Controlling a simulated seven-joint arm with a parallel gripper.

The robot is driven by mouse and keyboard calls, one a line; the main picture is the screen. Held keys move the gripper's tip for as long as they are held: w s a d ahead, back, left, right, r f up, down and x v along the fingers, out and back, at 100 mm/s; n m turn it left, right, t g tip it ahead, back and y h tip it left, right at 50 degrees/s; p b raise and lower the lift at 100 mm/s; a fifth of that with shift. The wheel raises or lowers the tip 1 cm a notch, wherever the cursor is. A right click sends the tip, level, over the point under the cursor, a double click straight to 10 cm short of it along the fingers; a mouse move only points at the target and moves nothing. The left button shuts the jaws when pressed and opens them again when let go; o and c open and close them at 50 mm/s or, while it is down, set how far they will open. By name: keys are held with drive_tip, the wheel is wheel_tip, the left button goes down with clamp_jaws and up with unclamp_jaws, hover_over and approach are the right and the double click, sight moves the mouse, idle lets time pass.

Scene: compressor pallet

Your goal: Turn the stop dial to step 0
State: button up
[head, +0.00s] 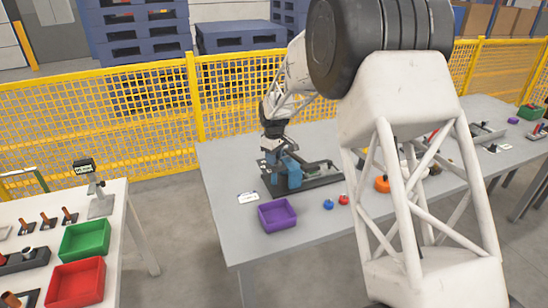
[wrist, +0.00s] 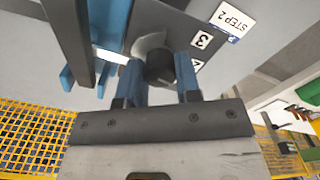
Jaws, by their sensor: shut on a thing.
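In the wrist view my gripper (wrist: 159,72) has its two blue fingers on either side of the dark round knob of the stop dial (wrist: 160,66), shut on it. The dial sits on a dark plate (wrist: 185,22) with a white label reading 3 and part of another label beside the fingers. A light grey piece shows just beyond the knob. Its pointer direction cannot be told. A white card (wrist: 234,18) reading STEP 2 lies beside the plate. In the head view my gripper (head: 276,150) is down at the blue and dark fixture (head: 290,180); the dial is hidden there.
A purple bin (head: 278,214) stands in front of the fixture, with a blue knob (head: 328,204) and a red knob (head: 344,199) to its right. Blue uprights (wrist: 110,25) stand close left of my fingers in the wrist view. A yellow mesh fence (head: 150,115) runs behind the table.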

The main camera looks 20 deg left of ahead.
drive_tip(key=m, duration=1.1)
drive_tip(key=shift+m, duration=0.3)
drive_tip(key=shift+r+m, duration=0.1)
drive_tip(key=shift+m, duration=1.9)
drive_tip(key=o, duration=0.9)
